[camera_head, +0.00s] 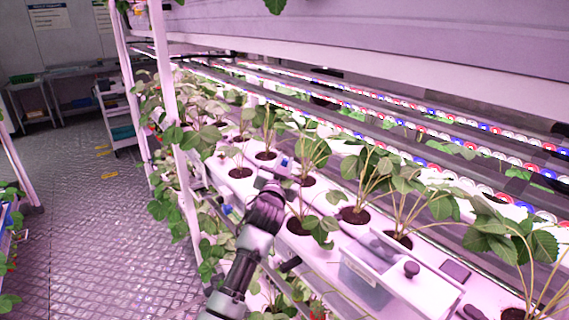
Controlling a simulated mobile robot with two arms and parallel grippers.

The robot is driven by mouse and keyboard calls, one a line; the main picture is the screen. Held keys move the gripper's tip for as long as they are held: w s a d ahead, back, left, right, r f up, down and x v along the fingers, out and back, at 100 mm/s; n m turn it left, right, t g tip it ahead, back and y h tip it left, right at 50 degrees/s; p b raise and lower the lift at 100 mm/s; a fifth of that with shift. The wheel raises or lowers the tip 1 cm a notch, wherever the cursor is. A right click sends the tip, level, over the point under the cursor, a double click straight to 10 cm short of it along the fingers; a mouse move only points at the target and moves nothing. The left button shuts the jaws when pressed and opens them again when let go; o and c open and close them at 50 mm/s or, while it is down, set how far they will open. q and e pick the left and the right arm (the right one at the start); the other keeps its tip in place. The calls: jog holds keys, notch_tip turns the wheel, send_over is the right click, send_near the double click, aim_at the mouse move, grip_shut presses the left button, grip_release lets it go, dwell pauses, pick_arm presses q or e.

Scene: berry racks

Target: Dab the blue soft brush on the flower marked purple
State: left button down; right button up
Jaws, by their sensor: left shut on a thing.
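My left gripper (274,178) reaches in from the bottom centre over the white rack's front edge. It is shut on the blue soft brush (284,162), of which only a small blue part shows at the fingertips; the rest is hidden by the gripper. The fingertips are among the strawberry plants, close to a potted plant (309,181). I cannot make out a flower or a purple mark among the leaves. My right gripper is not in view.
A clear box (363,288) with a white lid and dark knob stands on the rack at the lower right. A white rack post (176,130) rises left of my arm. Several plants crowd the shelf.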

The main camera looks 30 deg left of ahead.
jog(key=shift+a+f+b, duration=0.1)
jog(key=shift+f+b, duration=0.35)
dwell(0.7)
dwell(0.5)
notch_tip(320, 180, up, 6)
jog(key=p, duration=0.6)
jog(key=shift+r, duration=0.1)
dwell(0.4)
